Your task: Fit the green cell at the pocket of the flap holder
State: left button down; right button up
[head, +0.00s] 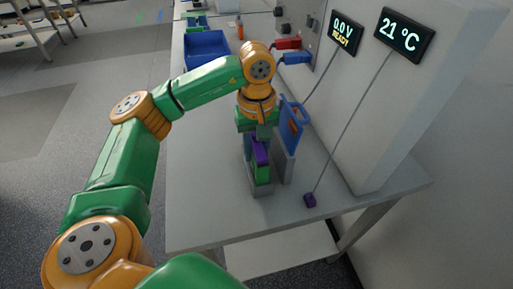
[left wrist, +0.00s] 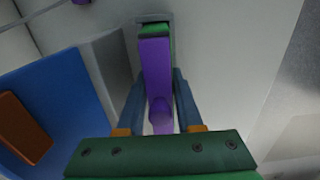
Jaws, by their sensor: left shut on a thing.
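The green cell (head: 263,174) has a purple top and stands upright at the grey flap holder (head: 287,166) on the bench. My left gripper (head: 259,136) is above it, shut on the cell; the wrist view shows the purple part (left wrist: 155,72) between the two fingers (left wrist: 160,105). The cell's lower end is at the holder's base; I cannot tell whether it is fully seated. The blue flap (head: 292,124) with an orange handle stands raised beside the gripper, and it also shows in the left wrist view (left wrist: 55,110). My right gripper is not in view.
A tall pale cabinet with two displays (head: 404,35) stands at the right. A small purple block (head: 310,200) on a cable lies on the bench (head: 215,205). A blue bin (head: 207,48) and red and blue clips (head: 288,43) are farther back. The bench's left front is clear.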

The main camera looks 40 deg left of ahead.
pick_arm(q)
jog(key=shift+f, duration=0.35)
dwell(0.4)
jog(key=shift+c, duration=2.4)
grip_release()
jog(key=shift+s, duration=0.1)
jog(key=shift+r, duration=0.1)
